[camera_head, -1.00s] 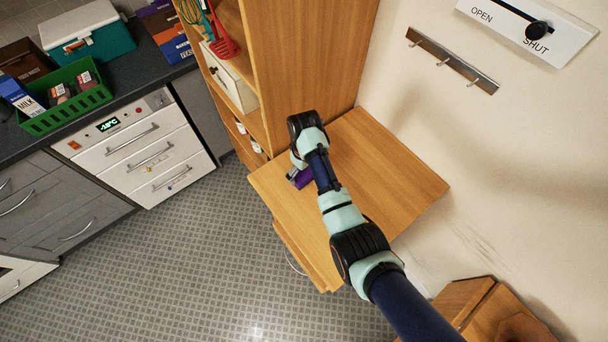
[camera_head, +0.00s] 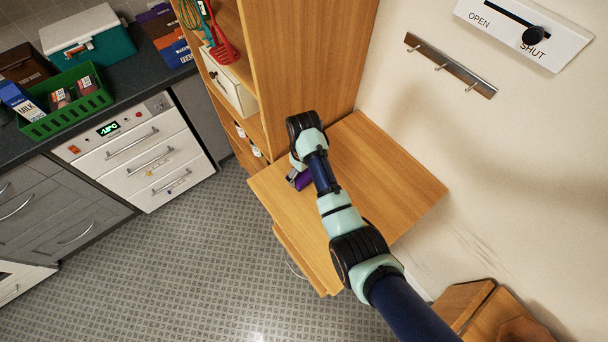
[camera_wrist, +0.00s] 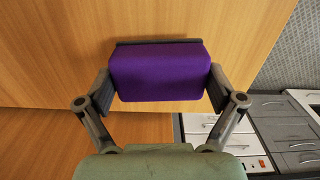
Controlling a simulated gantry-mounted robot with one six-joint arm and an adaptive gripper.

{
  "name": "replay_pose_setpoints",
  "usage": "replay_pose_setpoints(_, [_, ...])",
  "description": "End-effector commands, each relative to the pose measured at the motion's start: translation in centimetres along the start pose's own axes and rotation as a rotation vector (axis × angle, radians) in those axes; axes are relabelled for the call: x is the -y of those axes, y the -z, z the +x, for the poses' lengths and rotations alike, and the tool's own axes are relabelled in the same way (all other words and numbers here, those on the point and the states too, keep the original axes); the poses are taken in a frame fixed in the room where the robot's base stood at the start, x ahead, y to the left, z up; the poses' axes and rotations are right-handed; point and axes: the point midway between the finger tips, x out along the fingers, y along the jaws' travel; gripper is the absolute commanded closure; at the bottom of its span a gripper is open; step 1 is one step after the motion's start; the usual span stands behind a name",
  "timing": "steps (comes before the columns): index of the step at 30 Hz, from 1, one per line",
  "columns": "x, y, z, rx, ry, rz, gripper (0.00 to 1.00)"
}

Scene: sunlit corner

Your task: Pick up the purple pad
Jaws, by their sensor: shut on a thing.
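The purple pad (camera_wrist: 160,74) is a rounded block with a dark strip along its far edge. In the wrist view it sits between the two fingers of my gripper (camera_wrist: 160,88), which press on its left and right sides. In the head view the pad (camera_head: 302,180) shows only as a small purple patch beside my wrist, over the wooden table (camera_head: 400,180). My arm hides most of it and most of the gripper there. I cannot tell whether the pad touches the tabletop.
A tall wooden shelf (camera_head: 310,50) stands right behind the table. The wall with a hook rail (camera_head: 450,66) and an OPEN/SHUT slider panel (camera_head: 522,30) is to the right. White drawers (camera_head: 146,150) and a counter with a green crate (camera_head: 40,128) are at left. The tabletop's right part is bare.

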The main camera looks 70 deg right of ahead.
Motion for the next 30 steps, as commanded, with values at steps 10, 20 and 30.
replay_pose_setpoints(10, [0.0, 0.0, -12.8, -0.002, -0.001, 0.000, 0.39])
replay_pose_setpoints(20, [0.0, 0.0, -17.8, 0.000, 0.000, 0.000, 0.39])
replay_pose_setpoints(30, [0.0, 0.0, -17.8, 0.000, 0.000, 0.000, 0.39])
